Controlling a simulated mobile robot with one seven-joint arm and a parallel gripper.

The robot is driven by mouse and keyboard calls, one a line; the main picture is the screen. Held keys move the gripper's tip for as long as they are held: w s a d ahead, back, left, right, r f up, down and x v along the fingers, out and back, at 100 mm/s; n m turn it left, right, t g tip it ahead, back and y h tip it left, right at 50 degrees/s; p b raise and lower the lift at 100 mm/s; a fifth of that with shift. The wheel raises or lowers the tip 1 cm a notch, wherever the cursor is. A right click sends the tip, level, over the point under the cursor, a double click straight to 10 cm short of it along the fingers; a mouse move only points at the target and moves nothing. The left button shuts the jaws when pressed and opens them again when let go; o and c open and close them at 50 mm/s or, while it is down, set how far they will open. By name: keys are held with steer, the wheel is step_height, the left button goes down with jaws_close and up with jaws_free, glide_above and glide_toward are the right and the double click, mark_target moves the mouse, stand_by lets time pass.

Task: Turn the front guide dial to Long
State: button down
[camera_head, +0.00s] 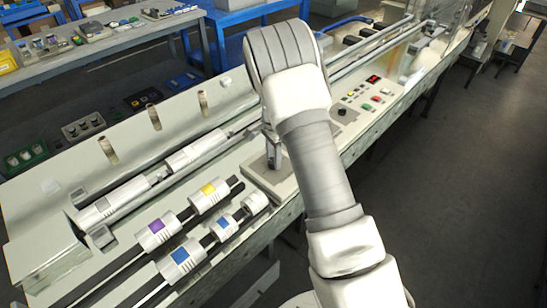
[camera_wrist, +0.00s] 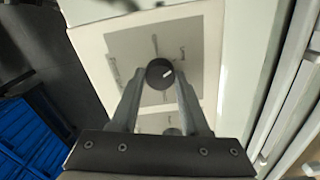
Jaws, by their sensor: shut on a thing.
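A round black dial (camera_wrist: 160,74) with a white pointer mark sits on a pale panel plate (camera_wrist: 125,42) in the wrist view. The pointer is directed up and to the right in that picture. A second dial (camera_wrist: 173,131) shows partly below, between the fingers. In the head view my gripper (camera_head: 270,150) reaches down to the panel box (camera_head: 270,183), and my arm hides much of that area.
Rollers with purple (camera_head: 156,226), yellow (camera_head: 208,189) and blue (camera_head: 180,255) patches lie left of the panel. A control panel with coloured buttons (camera_head: 376,98) is to the right. Blue-framed benches stand behind, and open floor (camera_head: 440,190) lies at the right.

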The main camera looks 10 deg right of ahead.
mark_target(273, 161)
steer(key=shift+c, duration=1.9)
jaws_free()
step_height(273, 161, up, 18)
steer(key=shift+f+p, duration=0.25)
steer(key=shift+p, duration=0.1)
